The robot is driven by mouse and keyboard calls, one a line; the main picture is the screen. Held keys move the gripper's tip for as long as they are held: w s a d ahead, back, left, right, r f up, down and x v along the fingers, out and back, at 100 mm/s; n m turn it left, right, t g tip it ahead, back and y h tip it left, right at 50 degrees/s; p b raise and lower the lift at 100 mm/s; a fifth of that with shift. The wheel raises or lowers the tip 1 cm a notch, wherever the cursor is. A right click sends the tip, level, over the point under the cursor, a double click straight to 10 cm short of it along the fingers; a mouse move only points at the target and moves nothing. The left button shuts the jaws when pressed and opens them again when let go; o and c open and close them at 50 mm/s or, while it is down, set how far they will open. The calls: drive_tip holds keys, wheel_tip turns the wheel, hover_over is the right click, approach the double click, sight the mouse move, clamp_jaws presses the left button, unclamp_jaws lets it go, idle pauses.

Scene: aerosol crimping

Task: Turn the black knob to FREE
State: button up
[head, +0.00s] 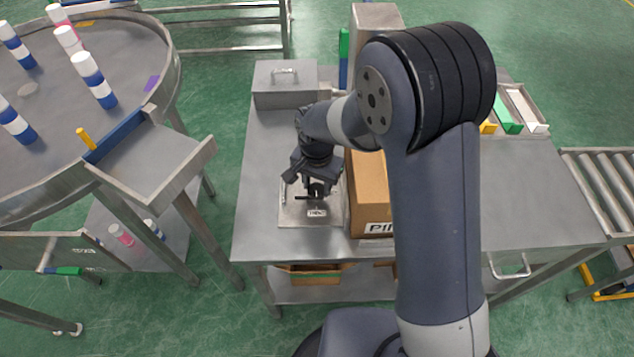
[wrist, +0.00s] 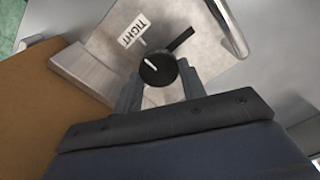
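The black knob (wrist: 158,69) is round, with a white line on its face and a dark bar reaching to the upper right. It sits on a pale metal plate (wrist: 208,58); the plate also shows on the bench in the head view (head: 292,216). A white label reading TIGHT (wrist: 134,30) lies above left of the knob, and the white line points roughly that way. No FREE label is readable. My gripper (wrist: 160,80) has its fingers apart, one on each side of the knob. Whether they press on it I cannot tell. In the head view my gripper hides most of the knob.
A cardboard box (head: 368,195) stands close right of the plate. A curved metal handle (wrist: 229,28) rises beside the knob. A grey metal box (head: 285,88) stands behind on the bench (head: 255,170). A round table (head: 110,40) with several cans is at the left.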

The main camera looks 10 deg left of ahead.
drive_tip(key=c, duration=0.4)
drive_tip(key=shift+n, duration=0.3)
drive_tip(key=n+b, duration=0.1)
drive_tip(key=n, duration=0.1)
drive_tip(key=shift+n, duration=0.4)
drive_tip(key=n+b, duration=0.1)
drive_tip(key=n, duration=0.3)
drive_tip(key=shift+a+n, duration=0.15)
drive_tip(key=shift+n, duration=0.15)
drive_tip(key=n+b, duration=0.1)
drive_tip(key=n, duration=0.4)
drive_tip(key=shift+s, duration=0.1)
drive_tip(key=n, duration=0.4)
drive_tip(key=shift+a+n, duration=0.1)
drive_tip(key=shift+n, duration=0.5)
